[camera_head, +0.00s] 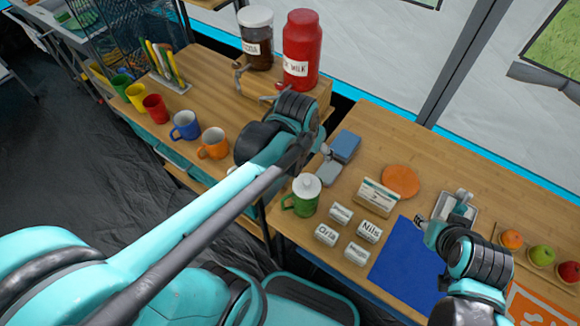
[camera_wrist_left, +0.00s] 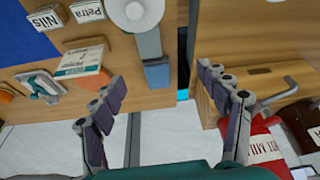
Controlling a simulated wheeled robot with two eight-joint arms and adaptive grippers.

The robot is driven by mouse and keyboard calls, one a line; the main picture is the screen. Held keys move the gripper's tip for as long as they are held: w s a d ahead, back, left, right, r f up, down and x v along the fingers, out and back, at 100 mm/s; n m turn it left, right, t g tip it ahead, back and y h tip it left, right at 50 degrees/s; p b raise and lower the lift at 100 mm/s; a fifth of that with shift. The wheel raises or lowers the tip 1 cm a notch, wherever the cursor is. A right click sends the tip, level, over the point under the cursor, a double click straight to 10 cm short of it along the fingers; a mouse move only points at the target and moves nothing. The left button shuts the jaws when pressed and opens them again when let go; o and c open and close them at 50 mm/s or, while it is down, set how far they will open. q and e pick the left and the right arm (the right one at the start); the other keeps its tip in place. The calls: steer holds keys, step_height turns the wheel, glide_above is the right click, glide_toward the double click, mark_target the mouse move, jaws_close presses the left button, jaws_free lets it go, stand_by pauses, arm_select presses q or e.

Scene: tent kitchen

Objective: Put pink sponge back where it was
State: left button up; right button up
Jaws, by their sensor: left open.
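I see no pink sponge in either view. My left gripper (camera_head: 318,152) is over the gap between the two wooden tables, largely hidden by its own arm in the head view. In the left wrist view it (camera_wrist_left: 163,85) is open, with its fingers wide apart and nothing between them.
A red milk dispenser (camera_head: 301,55), a soda dispenser (camera_head: 256,40) and several mugs (camera_head: 185,125) stand on the left table.

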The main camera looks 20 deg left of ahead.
arm_select(q)
steer(key=s+a+r+n+t, duration=0.1)
steer(key=s+a+t, duration=0.1)
steer(key=s, duration=0.7)
steer(key=shift+a+r+t, duration=0.25)
steer(key=shift+r+t, duration=0.15)
